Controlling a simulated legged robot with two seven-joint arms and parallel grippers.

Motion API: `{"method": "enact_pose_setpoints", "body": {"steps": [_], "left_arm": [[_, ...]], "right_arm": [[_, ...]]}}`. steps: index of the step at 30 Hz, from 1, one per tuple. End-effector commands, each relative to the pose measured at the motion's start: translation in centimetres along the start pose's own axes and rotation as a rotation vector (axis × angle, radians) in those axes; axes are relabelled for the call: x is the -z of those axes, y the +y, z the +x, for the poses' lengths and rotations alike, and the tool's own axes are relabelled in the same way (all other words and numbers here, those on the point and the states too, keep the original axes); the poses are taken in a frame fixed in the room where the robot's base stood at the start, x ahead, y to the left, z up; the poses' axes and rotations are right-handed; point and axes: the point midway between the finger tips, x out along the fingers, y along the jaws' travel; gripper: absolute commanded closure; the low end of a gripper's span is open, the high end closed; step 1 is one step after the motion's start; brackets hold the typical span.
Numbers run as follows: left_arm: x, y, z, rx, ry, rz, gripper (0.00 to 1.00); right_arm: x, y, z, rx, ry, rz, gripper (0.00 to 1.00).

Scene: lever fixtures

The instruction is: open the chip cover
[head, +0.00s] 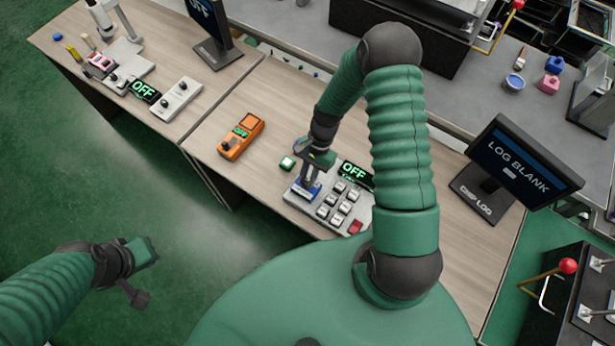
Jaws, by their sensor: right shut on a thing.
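A grey chip fixture (330,208) with several light keys, a red button and a lit "OFF" display stands on the wooden bench. A blue part (301,191), possibly the chip cover, sits at its left end. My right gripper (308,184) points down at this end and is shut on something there. The gripper hides much of that spot, so I cannot tell how far the cover is raised. My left gripper (146,274) hangs over the green floor at lower left, well away from the bench.
A green button block (287,163) and an orange meter (241,136) lie left of the fixture. A "LOG BLANK" monitor (517,162) stands at right. A second fixture (120,68) is on the far-left bench. Bare bench lies between the meter and the front edge.

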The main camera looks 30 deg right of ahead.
Motion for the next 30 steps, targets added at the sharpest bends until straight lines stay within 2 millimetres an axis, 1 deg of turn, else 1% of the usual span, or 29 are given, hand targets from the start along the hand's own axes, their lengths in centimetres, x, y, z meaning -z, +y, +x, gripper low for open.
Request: {"method": "enact_pose_setpoints", "body": {"steps": [1,22,23,26,30], "left_arm": [[0.0,0.0,0.0,0.0,0.0,0.0,1.0],[0.0,0.0,0.0,0.0,0.0,0.0,1.0],[0.0,0.0,0.0,0.0,0.0,0.0,1.0],[-0.1,0.0,0.3,0.0,0.0,0.0,1.0],[-0.2,0.0,1.0,0.0,0.0,0.0,1.0]], "right_arm": [[-0.3,-0.1,0.0,0.0,-0.005,-0.001,1.0],[-0.2,-0.1,0.0,0.0,-0.006,-0.001,1.0],[-0.1,-0.2,-0.1,0.0,-0.005,-0.001,1.0],[1.4,-0.2,-0.5,0.003,-0.002,0.001,1.0],[4.8,-0.3,-1.8,0.006,0.002,0.001,1.0]]}}
